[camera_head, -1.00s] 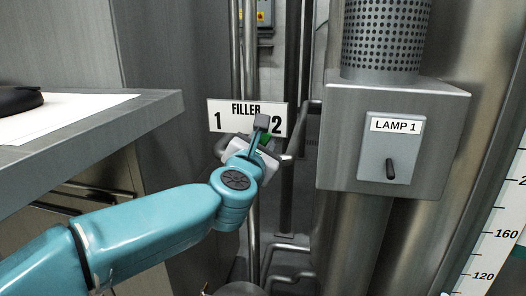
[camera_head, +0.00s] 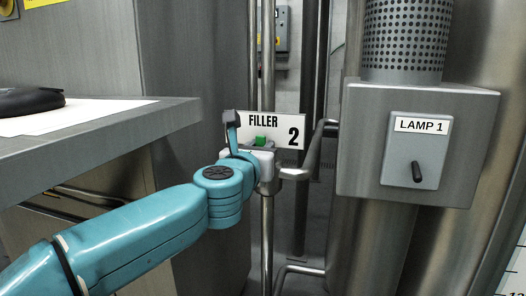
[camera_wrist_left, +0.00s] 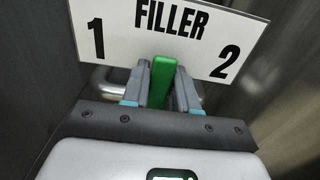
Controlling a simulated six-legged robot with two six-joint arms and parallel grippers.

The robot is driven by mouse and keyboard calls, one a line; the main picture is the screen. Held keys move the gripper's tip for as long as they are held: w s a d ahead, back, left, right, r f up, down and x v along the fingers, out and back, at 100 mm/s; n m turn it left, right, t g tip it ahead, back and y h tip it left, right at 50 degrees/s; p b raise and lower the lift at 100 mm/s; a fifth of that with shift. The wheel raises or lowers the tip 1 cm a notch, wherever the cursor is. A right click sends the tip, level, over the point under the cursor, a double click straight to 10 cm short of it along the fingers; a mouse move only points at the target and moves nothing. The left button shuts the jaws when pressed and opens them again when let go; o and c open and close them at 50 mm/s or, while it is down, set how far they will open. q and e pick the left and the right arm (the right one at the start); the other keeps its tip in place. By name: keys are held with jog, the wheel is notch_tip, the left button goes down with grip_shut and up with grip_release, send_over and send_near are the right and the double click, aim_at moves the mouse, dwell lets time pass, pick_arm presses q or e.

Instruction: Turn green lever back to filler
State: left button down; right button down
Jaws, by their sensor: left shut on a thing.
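The green lever (camera_wrist_left: 163,80) stands between the two fingers of my left gripper (camera_wrist_left: 160,88) in the left wrist view. The fingers are shut on it. In the head view only a small piece of the green lever (camera_head: 260,140) shows beside my left gripper (camera_head: 262,146); the wrist hides the rest. The white FILLER sign (camera_head: 285,128) stands right behind the lever. Its 2 shows at the right, and my wrist covers the 1. In the left wrist view the sign (camera_wrist_left: 190,22) shows both 1 and 2, with the lever between them. My right gripper is not in view.
A grey box (camera_head: 355,150) labelled LAMP 1 with a black switch (camera_head: 417,172) is to the right, below a perforated cylinder (camera_head: 404,40). A steel worktop (camera_head: 150,118) with a white sheet lies at the left. Vertical pipes (camera_head: 267,225) run below the sign.

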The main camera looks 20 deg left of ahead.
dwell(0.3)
pick_arm(q)
jog(key=c, duration=1)
grip_release()
jog(key=shift+o, duration=0.2)
jog(key=shift+s, duration=0.1)
jog(key=s, duration=1.6)
jog(key=shift+p, duration=0.45)
